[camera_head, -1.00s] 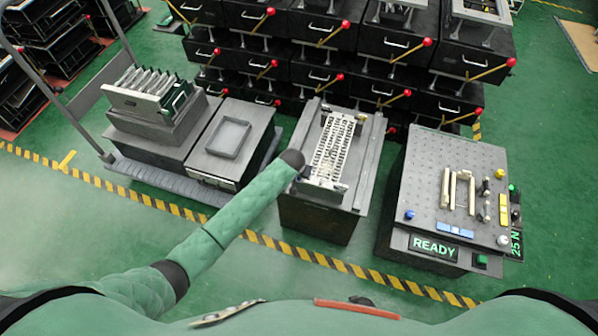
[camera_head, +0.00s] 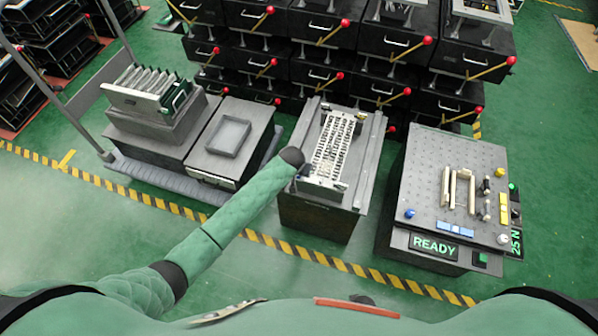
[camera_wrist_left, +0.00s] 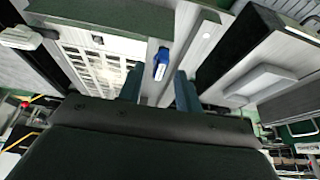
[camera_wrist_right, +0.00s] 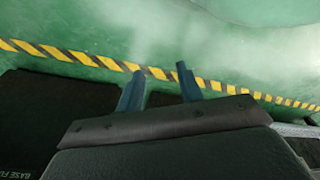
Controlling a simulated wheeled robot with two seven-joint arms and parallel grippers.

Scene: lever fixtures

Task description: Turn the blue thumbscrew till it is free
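The blue thumbscrew (camera_wrist_left: 161,64) shows in the left wrist view, on a grey metal surface beside a light slotted plate (camera_wrist_left: 95,68). My left gripper (camera_wrist_left: 158,76) is open, with one finger on each side of the thumbscrew in the picture and a gap showing at both sides. I cannot tell how deep the fingers reach around it. In the head view, my left arm reaches the near left side of the fixture with the slotted plate (camera_head: 334,140); its dark wrist hides the gripper and the thumbscrew. My right gripper (camera_wrist_right: 157,70) is open and empty above the floor.
A pegboard table (camera_head: 426,190) with a READY sign (camera_head: 435,246) stands at the right. A pedestal with an empty tray (camera_head: 229,138) and a rack of upright plates (camera_head: 140,90) stand at the left. Black drawers with red-knobbed levers (camera_head: 388,45) line the back.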

